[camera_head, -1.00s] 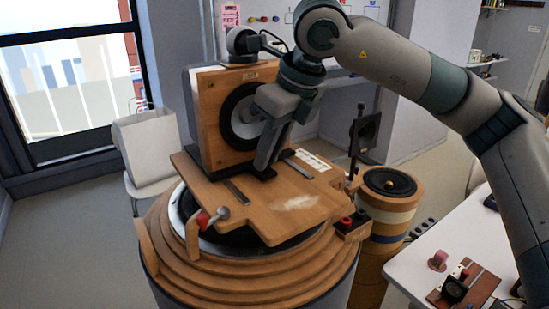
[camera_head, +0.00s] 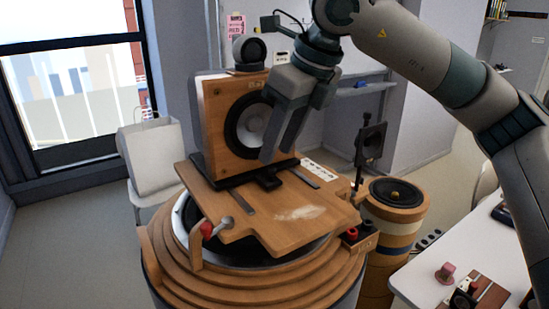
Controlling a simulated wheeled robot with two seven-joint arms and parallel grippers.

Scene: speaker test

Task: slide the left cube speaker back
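The cube speaker (camera_head: 218,125) is a wooden box with a grey-white cone and dark surround. It stands upright on a dark base on a wooden board (camera_head: 265,229) with slots. It is the only cube speaker on this board. My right gripper (camera_head: 279,152) points down in front of the speaker's right side and covers part of its cone. Its two fingers show a narrow gap with nothing between them. I cannot tell whether a fingertip touches the speaker. A dark block (camera_head: 268,180) shows at the base's front edge. My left gripper is out of view.
A grey ball-shaped device (camera_head: 249,50) sits on top of the speaker. A red-knobbed lever (camera_head: 208,229) is at the board's front left. A round drum speaker (camera_head: 397,192) and a dark panel on a stand (camera_head: 370,142) stand to the right. A white table (camera_head: 440,260) is at lower right.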

